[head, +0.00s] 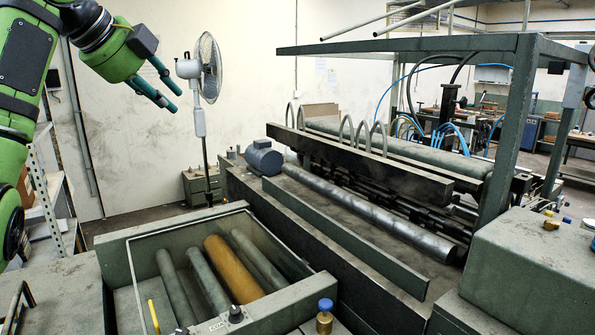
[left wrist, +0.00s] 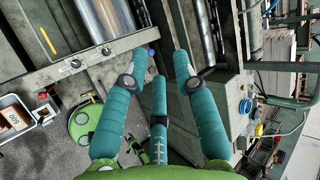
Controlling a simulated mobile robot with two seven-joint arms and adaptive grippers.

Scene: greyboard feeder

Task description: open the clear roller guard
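The clear roller guard (head: 142,247) is a see-through pane over a green-grey framed box in the head view. It appears to lie down over several rollers, grey ones and an orange one (head: 232,268). A yellow handle (head: 153,316) stands at its near left; a yellow bar, likely the same handle, shows in the left wrist view (left wrist: 48,40). My left gripper (head: 176,99) is high above and behind the guard, well apart from it. Its teal fingers are spread and empty in the left wrist view (left wrist: 160,66). My right gripper is not in view.
A pedestal fan (head: 209,68) stands behind the box. To the right are a long steel roller (head: 370,212), a blue motor (head: 264,158) and an overhead green frame (head: 515,130). A blue-topped brass knob (head: 325,318) stands at the box's near right. The air above the guard is clear.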

